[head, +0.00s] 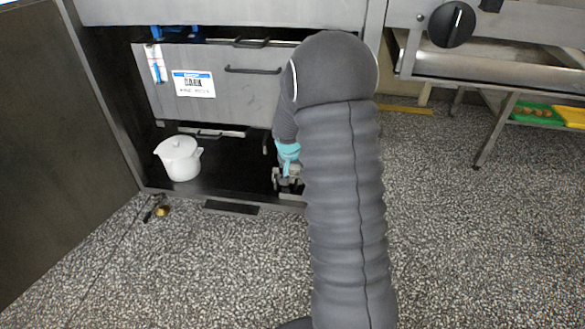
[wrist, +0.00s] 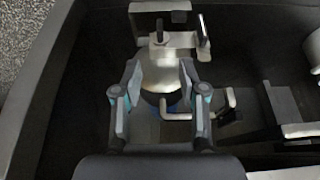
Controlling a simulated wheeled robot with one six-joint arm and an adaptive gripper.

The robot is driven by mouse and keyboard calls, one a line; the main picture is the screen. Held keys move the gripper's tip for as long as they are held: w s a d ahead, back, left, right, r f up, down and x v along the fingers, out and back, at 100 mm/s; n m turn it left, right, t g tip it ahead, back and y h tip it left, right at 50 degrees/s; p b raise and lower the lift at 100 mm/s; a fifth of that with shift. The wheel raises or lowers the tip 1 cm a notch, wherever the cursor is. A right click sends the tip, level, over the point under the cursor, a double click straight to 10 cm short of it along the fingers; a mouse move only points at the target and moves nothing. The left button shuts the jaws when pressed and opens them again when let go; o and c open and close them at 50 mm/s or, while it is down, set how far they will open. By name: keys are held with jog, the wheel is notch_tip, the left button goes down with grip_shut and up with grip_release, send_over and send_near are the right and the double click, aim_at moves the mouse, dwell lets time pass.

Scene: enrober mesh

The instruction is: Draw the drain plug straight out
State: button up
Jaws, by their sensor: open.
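In the wrist view, a pale metal rounded body (wrist: 161,68), which looks like the drain plug, stands between the fingers of my gripper (wrist: 160,80). A small upright pin rises at its far end, in front of a pale bracket. My gripper is open, with one finger on each side of the body; I cannot tell whether either finger touches it. In the head view, my gripper (head: 288,178) is low in the open bay under the machine, partly hidden by my arm. The plug cannot be made out clearly there.
A grey panel with a label (head: 193,84) and a dark handle hangs above. In the wrist view, a bent pale rod (wrist: 222,107) lies right of my gripper. Speckled floor is open in front.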

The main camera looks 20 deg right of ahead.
aim_at(295, 186)
jog(key=b+x, duration=0.1)
jog(key=x, duration=1.2)
jog(key=shift+w+f, duration=0.1)
jog(key=shift+f, duration=0.2)
grip_shut()
jog(key=shift+f+b, duration=0.1)
jog(key=shift+b, duration=0.35)
jog(key=shift+s+a, duration=0.15)
jog(key=shift+s, duration=0.1)
jog(key=shift+s+a+b, duration=0.55)
jog(key=shift+s+b, duration=0.25)
jog(key=shift+s+a+b, duration=0.55)
jog(key=shift+s+b, duration=0.25)
jog(key=shift+s+a+b, duration=0.55)
jog(key=shift+s+b, duration=0.25)
